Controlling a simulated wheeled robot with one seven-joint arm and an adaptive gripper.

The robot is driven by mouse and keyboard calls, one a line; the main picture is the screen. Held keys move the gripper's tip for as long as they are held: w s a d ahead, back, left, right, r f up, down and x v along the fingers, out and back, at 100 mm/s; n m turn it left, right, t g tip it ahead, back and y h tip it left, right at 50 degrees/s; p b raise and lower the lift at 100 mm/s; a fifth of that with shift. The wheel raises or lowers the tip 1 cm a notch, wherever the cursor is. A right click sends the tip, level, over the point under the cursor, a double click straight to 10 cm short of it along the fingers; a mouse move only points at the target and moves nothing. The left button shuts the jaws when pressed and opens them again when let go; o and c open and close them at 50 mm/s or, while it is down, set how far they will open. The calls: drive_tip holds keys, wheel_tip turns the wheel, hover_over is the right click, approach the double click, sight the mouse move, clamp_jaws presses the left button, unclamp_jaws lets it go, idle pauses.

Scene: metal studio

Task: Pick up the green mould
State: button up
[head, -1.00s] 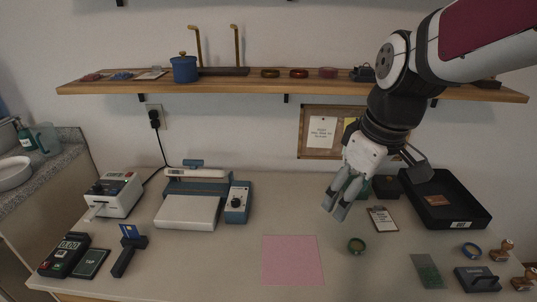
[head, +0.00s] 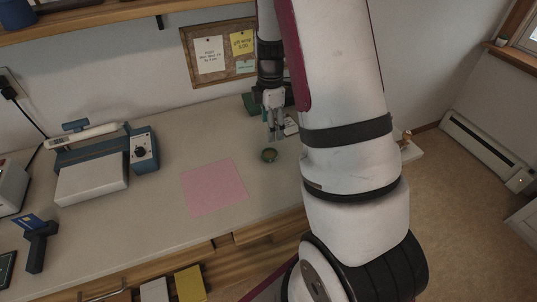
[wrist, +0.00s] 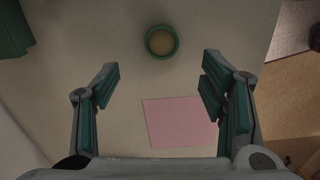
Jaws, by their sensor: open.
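The green mould appears to be the small round green piece (head: 269,155) with a tan middle, lying on the pale worktop right of the pink sheet. In the wrist view the mould (wrist: 148,42) is at the top centre, beyond the fingertips and roughly midway between their sides. My gripper (head: 275,137) is above the worktop, just behind the mould in the head view. In the wrist view my gripper (wrist: 160,78) has its two fingers wide apart with nothing between the tips. The fingers do not appear to touch the mould.
The pink sheet (head: 214,187) lies flat beside the mould. A dark green object (head: 250,103) stands behind my gripper. My arm hides the right part of the worktop. A cork board (head: 220,62) hangs behind.

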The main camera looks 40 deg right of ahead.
hover_over(268, 156)
drive_tip(key=f, duration=0.5)
drive_tip(key=shift+d+f, duration=0.1)
drive_tip(key=shift+d, duration=0.3)
drive_tip(key=shift+a+f, duration=0.15)
drive_tip(key=shift+f, duration=1.2)
drive_tip(key=shift+a+f, duration=0.15)
drive_tip(key=shift+f, duration=1.2)
drive_tip(key=c, duration=1)
